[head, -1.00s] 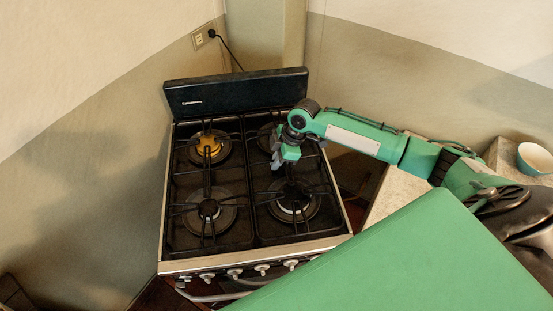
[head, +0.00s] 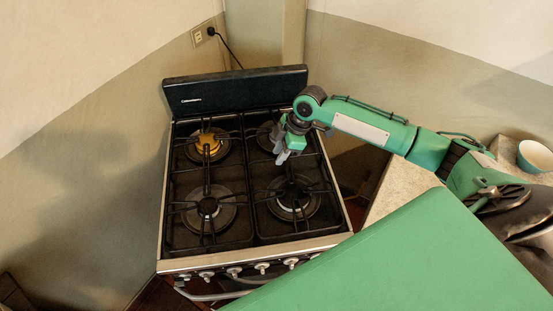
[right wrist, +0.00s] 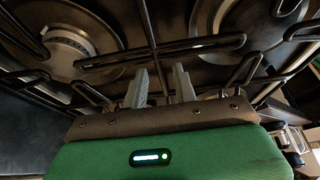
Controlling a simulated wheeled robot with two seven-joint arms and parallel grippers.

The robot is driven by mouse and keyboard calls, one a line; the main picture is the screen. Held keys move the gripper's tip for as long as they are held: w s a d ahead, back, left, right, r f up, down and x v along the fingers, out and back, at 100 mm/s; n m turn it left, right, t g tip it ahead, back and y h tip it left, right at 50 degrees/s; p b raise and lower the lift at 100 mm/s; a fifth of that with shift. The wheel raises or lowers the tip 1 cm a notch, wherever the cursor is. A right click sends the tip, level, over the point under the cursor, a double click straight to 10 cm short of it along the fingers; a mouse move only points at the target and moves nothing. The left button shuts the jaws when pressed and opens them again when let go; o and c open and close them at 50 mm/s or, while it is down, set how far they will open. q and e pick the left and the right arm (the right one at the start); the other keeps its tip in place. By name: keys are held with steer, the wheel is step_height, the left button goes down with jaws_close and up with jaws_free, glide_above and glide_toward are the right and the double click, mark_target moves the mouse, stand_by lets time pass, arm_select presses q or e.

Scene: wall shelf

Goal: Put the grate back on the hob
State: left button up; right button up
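The hob (head: 180,265) is a dark gas stove top with a steel front edge. A black wire grate (head: 300,235) lies over its right burners and appears flat. My right gripper (head: 282,157) is over the far half of this grate, pointing down. In the right wrist view its two grey fingers (right wrist: 160,85) are apart, with no held object visible between them. Black grate bars (right wrist: 205,44) run just beyond the fingertips; I cannot tell whether they touch. My left gripper is not in view.
A second black grate (head: 208,240) covers the left burners, one with a brass-coloured cap (head: 208,145). The stove's dark back panel (head: 235,92) stands behind. A pale counter (head: 398,190) with a bowl (head: 535,157) is at the right.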

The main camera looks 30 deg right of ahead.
steer(key=b+v, duration=0.1)
steer(key=v, duration=0.7)
steer(key=shift+d+r, duration=0.15)
steer(key=shift+r, duration=0.2)
